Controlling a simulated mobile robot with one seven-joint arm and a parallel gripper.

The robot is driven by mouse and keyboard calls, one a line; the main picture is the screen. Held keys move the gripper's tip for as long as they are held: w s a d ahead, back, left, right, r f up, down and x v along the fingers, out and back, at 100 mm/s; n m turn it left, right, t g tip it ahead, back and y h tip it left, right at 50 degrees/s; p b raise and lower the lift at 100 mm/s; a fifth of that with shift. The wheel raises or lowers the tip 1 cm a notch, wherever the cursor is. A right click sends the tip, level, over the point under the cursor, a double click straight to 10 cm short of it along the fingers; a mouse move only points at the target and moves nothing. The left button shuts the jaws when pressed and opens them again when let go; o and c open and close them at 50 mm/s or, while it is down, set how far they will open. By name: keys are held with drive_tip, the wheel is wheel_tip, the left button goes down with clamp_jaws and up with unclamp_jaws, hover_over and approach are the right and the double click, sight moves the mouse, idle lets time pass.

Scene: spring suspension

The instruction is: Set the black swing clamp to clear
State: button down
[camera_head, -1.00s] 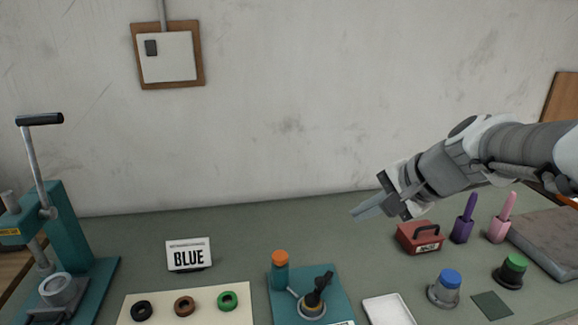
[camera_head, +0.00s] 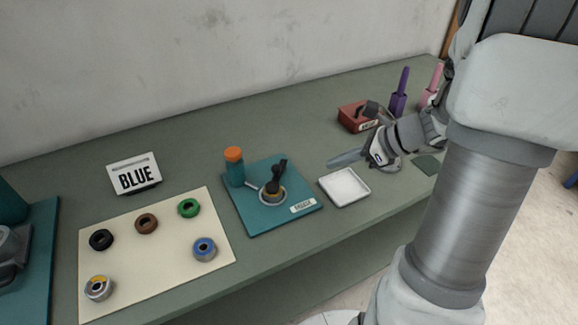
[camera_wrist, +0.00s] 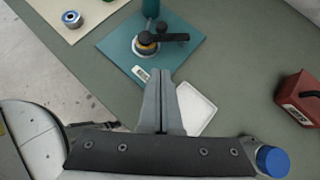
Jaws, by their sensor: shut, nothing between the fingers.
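The black swing clamp (camera_head: 277,178) stands on a teal base plate (camera_head: 243,218) beside an orange-capped teal post (camera_head: 234,166). In the wrist view the clamp (camera_wrist: 165,37) has its arm pointing right over a round metal seat with a yellowish ring. My gripper (camera_head: 331,163) is right of the clamp in the head view, above the bench and apart from the clamp. In the wrist view its fingers (camera_wrist: 160,85) are together and empty, pointing toward the base plate.
A white tray (camera_head: 345,187) lies between the plate and my gripper. A red box (camera_head: 353,117) and purple tool (camera_head: 398,97) stand behind. A cream mat (camera_head: 158,267) with several rings lies left, below a BLUE sign (camera_head: 134,174).

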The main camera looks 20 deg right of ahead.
sight(278, 173)
drive_tip(key=b+x, duration=0.1)
drive_tip(key=x, duration=0.9)
drive_tip(key=shift+a+b, duration=0.1)
drive_tip(key=shift+b, duration=0.25)
drive_tip(key=shift+w+a+f, duration=0.1)
drive_tip(key=shift+w+a, duration=1.2)
drive_tip(key=shift+a, duration=0.2)
